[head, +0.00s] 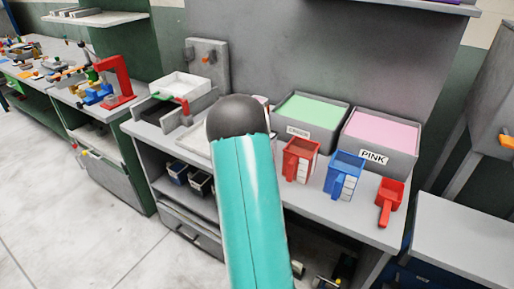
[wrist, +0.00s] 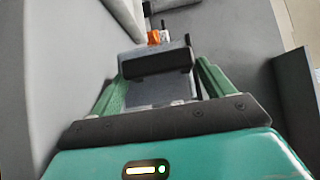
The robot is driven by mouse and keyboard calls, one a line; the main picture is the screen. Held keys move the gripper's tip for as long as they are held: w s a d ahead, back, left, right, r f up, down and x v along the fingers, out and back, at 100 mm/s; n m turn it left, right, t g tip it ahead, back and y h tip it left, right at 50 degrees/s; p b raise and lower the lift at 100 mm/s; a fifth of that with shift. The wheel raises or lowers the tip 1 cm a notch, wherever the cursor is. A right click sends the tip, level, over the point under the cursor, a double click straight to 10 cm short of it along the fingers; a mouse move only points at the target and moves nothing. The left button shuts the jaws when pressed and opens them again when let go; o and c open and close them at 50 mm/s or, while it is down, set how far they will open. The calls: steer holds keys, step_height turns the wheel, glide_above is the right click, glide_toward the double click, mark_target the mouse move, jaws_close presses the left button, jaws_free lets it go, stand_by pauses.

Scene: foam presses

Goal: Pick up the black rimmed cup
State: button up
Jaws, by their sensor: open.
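I cannot make out a black rimmed cup for certain in either view. In the head view my own teal arm with its black rounded joint covers the middle of the bench and may hide it. In the wrist view my gripper (wrist: 157,82) has its two green fingers spread apart. A dark grey blocky shape shows between and beyond the fingers, and I cannot tell what it is. No cup is seen held. The gripper itself does not show in the head view.
The grey bench (head: 365,222) carries a green-foam bin (head: 337,133), a PINK bin (head: 402,160), a red jug (head: 289,166), a blue jug (head: 333,179) and a red scoop (head: 385,212). A white tray (head: 171,88) stands at left. A red press (head: 124,82) stands on another bench.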

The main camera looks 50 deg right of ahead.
steer(key=shift+s+r, duration=0.1)
steer(key=shift+r, duration=0.05)
steer(key=shift+w+d, duration=0.2)
steer(key=shift+w, duration=0.15)
steer(key=shift+s, duration=0.15)
steer(key=c, duration=0.8)
steer(key=shift+o, duration=0.2)
